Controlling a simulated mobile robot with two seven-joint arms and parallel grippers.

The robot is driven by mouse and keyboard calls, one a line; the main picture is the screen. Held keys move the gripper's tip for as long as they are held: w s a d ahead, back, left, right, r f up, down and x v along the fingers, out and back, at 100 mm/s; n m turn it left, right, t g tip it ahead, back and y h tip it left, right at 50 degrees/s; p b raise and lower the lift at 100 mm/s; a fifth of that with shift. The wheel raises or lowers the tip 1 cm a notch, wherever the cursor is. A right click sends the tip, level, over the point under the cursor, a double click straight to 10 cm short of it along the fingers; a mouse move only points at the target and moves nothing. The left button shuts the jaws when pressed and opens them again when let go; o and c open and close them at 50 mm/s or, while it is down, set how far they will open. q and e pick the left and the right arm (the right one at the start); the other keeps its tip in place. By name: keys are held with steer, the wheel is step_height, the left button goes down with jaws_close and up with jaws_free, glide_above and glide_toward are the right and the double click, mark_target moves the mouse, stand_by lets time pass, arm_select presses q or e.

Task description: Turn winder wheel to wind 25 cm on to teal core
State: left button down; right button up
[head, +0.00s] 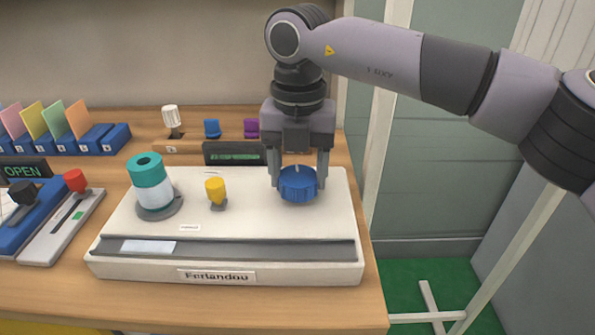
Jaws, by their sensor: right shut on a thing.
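The winder (245,215) is a low cream-coloured box labelled "Ferlandou" on the wooden table. A blue ribbed wheel (298,186) sits on its right part. My right gripper (298,180) points down from above, with one finger on each side of the wheel, shut on it. A teal core (147,168) stands upright at the winder's left on a grey round base, with a white band around its lower part. A yellow knob (215,188) stands between the core and the wheel. A pale strip (147,246) shows in the front slot. My left gripper is not in view.
Left of the winder are slider units with a red knob (75,180) and a black knob (22,192). Behind stand a green-lit display (234,152), a rack with white, blue and purple pieces, and coloured cards in blue holders. The table (330,318) ends just right of the winder.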

mark_target(299, 174)
steer(key=shift+d+m+b, duration=0.1)
steer(key=shift+m+b, duration=0.2)
steer(key=shift+m, duration=1.3)
steer(key=o, duration=1.1)
steer(key=shift+s, duration=0.1)
steer(key=shift+c, duration=0.2)
steer(key=shift+r+p, duration=0.35)
steer(key=shift+r, duration=3.25)
